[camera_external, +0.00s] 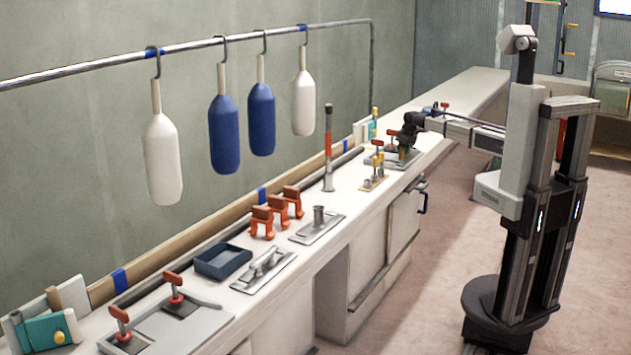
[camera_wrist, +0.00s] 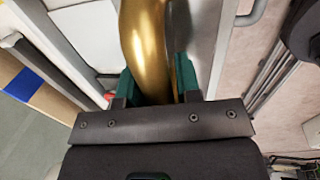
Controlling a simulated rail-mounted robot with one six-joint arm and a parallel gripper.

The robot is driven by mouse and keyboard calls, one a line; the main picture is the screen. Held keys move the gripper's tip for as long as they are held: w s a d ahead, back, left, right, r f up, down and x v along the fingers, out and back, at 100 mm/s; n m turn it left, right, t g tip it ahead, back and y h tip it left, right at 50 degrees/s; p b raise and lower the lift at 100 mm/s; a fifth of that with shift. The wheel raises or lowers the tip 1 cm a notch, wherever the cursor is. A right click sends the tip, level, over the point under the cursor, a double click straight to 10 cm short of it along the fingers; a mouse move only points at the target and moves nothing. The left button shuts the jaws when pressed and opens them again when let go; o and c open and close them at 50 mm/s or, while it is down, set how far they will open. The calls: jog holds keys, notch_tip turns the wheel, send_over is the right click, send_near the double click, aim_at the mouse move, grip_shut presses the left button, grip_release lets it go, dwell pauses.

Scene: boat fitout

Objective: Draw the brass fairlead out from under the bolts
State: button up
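The brass fairlead (camera_wrist: 147,40) shows in the wrist view as a curved, polished golden piece running between my fingers. In the external view only a small brass patch shows below my gripper (camera_external: 407,143), over a grey plate (camera_external: 412,160) at the far part of the bench. Red-topped bolts stand close by, one left of my gripper (camera_external: 392,136) and one behind it (camera_external: 445,106). In the wrist view the green fingers of my gripper (camera_wrist: 157,80) stand apart, one on each side of the brass. Whether both press on it I cannot tell.
A small board with yellow and red-topped pegs (camera_external: 375,170) stands just left of my gripper. A tall red-and-grey post (camera_external: 328,150) rises further left. Orange clamps (camera_external: 278,212) and a blue tray (camera_external: 222,262) occupy the nearer bench. Bottle-shaped fenders (camera_external: 262,105) hang from a rail.

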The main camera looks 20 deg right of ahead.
jog(key=o, duration=0.4)
notch_tip(320, 180, up, 11)
jog(key=s+d+p, duration=0.1)
jog(key=p, duration=0.9)
jog(key=shift+s+f+p, duration=0.2)
jog(key=shift+s+p, duration=0.1)
jog(key=shift+s, duration=0.05)
jog(key=shift+d, duration=0.1)
jog(key=s+d+r+m+g+p, duration=0.1)
jog(key=s+d+r+m+p, duration=0.1)
jog(key=s+d+m, duration=0.6)
jog(key=s+d+r+m+h+p, duration=0.1)
jog(key=s+d+r+m+p, duration=0.1)
jog(key=s+d+m, duration=0.6)
jog(key=s+m, duration=0.5)
jog(key=m, duration=0.4)
jog(key=shift+s+d+g, duration=0.2)
jog(key=shift+s+g, duration=0.15)
jog(key=shift+g, duration=0.05)
